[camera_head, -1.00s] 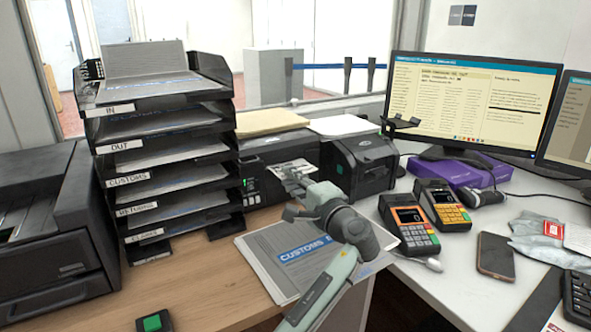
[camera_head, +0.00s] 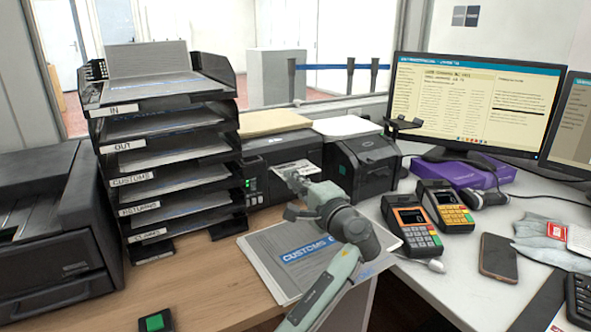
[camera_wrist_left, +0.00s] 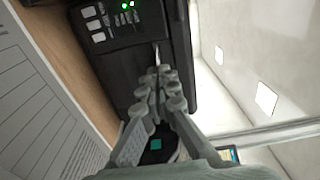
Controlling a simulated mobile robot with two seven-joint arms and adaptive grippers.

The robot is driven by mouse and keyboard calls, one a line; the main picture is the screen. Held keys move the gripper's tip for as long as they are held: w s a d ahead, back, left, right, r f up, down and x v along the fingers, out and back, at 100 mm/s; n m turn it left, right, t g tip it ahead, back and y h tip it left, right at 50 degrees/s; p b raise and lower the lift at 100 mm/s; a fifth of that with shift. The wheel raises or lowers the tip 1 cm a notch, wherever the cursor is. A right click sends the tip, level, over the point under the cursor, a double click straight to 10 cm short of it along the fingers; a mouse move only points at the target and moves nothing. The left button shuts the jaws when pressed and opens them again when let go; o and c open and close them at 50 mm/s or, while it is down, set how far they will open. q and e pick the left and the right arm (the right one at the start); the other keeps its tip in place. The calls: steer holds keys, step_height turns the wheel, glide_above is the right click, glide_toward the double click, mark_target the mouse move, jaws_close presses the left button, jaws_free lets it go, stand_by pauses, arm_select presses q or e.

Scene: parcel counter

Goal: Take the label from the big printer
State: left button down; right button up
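The big printer (camera_head: 281,158) is the black box with a green-lit panel, left of a smaller black printer (camera_head: 362,166). A white printed label (camera_head: 296,168) sticks out of its front. My left gripper (camera_head: 296,182) is at the label's outer end. In the left wrist view its fingertips (camera_wrist_left: 160,75) come together, and the label (camera_wrist_left: 157,55) shows as a thin pale edge between them, in front of the printer (camera_wrist_left: 125,60). The fingers look shut on it. The label's inner end is hidden in the printer. My right gripper is not in view.
A stack of labelled trays (camera_head: 170,150) stands close on the left. A customs pad (camera_head: 262,262) lies under my left arm. Two card terminals (camera_head: 412,228) and a phone (camera_head: 497,258) are to the right. Bare wooden counter (camera_head: 215,285) shows in front.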

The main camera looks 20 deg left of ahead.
arm_select(q)
steer(key=shift+s+d+r+p, duration=0.2)
steer(key=shift+d+r+p, duration=0.1)
steer(key=shift+r, duration=0.45)
steer(key=shift+s+d+r+p, duration=0.15)
steer(key=shift+r+p, duration=0.15)
steer(key=shift+r, duration=0.45)
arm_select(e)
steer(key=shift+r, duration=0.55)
